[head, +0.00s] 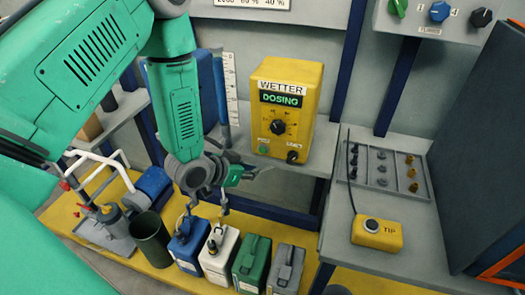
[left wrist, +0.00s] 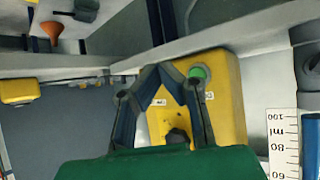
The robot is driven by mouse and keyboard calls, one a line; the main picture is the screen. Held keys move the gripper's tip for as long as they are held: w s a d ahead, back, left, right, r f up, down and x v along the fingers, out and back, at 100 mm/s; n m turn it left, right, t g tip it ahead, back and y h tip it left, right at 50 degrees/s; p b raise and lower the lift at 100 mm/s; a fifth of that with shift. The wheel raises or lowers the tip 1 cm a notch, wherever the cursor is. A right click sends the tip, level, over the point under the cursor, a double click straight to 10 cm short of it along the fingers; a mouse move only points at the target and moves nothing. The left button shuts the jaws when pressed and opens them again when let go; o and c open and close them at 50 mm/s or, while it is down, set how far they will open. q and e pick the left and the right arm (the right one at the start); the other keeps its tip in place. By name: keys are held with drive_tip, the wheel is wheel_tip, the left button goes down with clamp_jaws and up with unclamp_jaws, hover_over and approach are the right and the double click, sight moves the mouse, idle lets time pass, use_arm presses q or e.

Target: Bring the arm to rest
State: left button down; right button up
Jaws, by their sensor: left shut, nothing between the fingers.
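My left arm, green with grey joints, comes in from the left in the head view and reaches down over the bench. My left gripper (head: 258,172) hangs just below the front of the yellow wetter dosing box (head: 292,75), above the row of canisters. In the left wrist view its two dark fingers (left wrist: 160,68) come together at the tips in front of the yellow box (left wrist: 222,105), and nothing shows between them. Whether the fingers touch anything is hard to tell. My right gripper is not in view.
Below stand blue (head: 188,247), white (head: 219,252), green (head: 252,264) and grey (head: 285,271) canisters and a dark cylinder (head: 150,237). A dark panel (head: 480,150) stands far right.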

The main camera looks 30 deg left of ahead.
use_arm(q)
drive_tip(key=s+d+f+n+g+y, duration=0.1)
drive_tip(key=s+f+g, duration=0.2)
drive_tip(key=s, duration=0.6)
drive_tip(key=s+d+f+n+g+y+b, duration=0.1)
drive_tip(key=s+f+g, duration=0.2)
drive_tip(key=s, duration=0.6)
drive_tip(key=s+d+f+g+y, duration=0.1)
drive_tip(key=s+f+g, duration=0.2)
drive_tip(key=s+f, duration=0.3)
drive_tip(key=s, duration=0.4)
drive_tip(key=shift+f+n+g, duration=0.3)
drive_tip(key=shift+n+g, duration=0.1)
drive_tip(key=shift+w, duration=0.2)
idle(3.9)
